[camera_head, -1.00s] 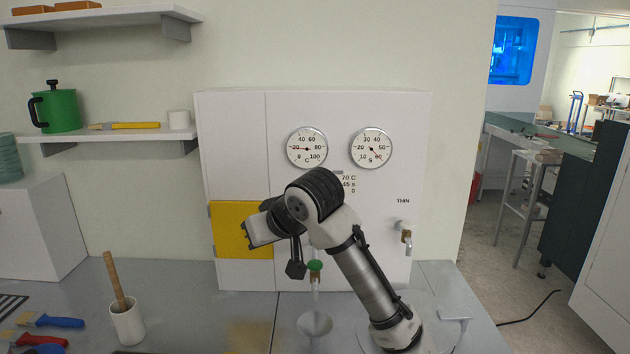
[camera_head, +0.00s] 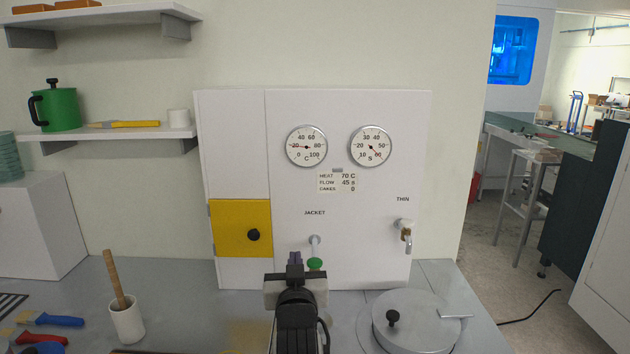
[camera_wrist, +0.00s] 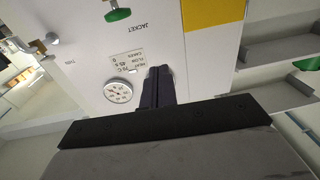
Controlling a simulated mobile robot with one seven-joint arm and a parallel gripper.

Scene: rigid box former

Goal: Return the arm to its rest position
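My gripper (camera_head: 295,260) is at the bottom centre of the head view, pointing toward the white machine (camera_head: 235,130). In the wrist view, the two dark fingers of my gripper (camera_wrist: 158,75) lie side by side, shut, with nothing seen between them. My arm is drawn in low at the front. The machine's JACKET tap has a green knob (camera_head: 315,264), just beyond the fingertips and apart from them as far as I can tell. The green knob also shows in the wrist view (camera_wrist: 117,14). The counter just under my arm is hidden.
A round lidded grey vessel (camera_head: 420,325) stands at right, below the THIN tap (camera_head: 405,232). A yellow door (camera_head: 235,228) is shut on the machine. A white mortar with a pestle (camera_head: 126,320) and brushes (camera_head: 50,320) are at left. Grey counter (camera_head: 190,290) between is clear.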

